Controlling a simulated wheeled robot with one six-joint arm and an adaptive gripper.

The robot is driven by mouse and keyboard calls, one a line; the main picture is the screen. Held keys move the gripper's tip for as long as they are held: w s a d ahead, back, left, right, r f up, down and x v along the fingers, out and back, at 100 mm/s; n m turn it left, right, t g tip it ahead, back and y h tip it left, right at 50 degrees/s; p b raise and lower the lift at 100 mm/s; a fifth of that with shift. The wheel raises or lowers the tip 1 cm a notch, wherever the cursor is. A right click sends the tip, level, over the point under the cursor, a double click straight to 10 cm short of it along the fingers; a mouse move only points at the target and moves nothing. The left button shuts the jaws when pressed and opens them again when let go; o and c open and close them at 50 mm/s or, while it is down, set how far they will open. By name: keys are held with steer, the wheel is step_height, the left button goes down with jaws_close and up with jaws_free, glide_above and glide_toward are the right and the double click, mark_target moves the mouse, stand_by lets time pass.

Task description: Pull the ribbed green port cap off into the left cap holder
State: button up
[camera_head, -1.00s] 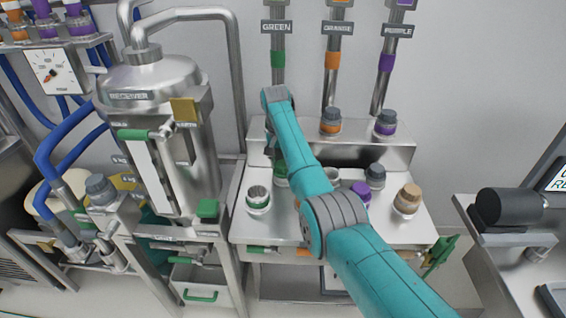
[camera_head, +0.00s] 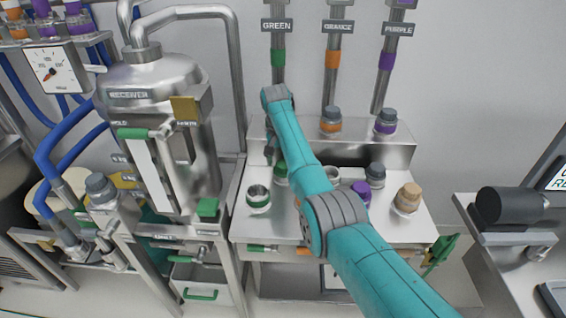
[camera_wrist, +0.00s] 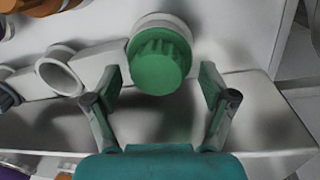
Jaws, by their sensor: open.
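The ribbed green port cap (camera_wrist: 160,65) sits on a pale round collar in the wrist view. In the head view a green cap (camera_head: 281,172) shows beside my arm, partly hidden by it. My gripper (camera_wrist: 160,88) is open, one finger on each side of the cap's near end, with visible gaps and nothing held. In the head view my gripper (camera_head: 270,152) is mostly hidden behind my forearm. An empty white ring holder (camera_wrist: 60,74) stands left of the cap in the wrist view; I cannot tell whether it is the left cap holder.
An open green-banded metal port (camera_head: 258,197) stands on the left of the bench top. A purple cap (camera_head: 361,192), a grey-topped fitting (camera_head: 375,175) and a tan cap (camera_head: 408,196) are to the right. The steel receiver tank (camera_head: 160,85) stands at left.

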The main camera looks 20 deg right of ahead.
step_height(320, 180, up, 12)
steer(key=a, duration=0.1)
steer(key=shift+w, duration=0.25)
steer(key=shift+f, duration=0.1)
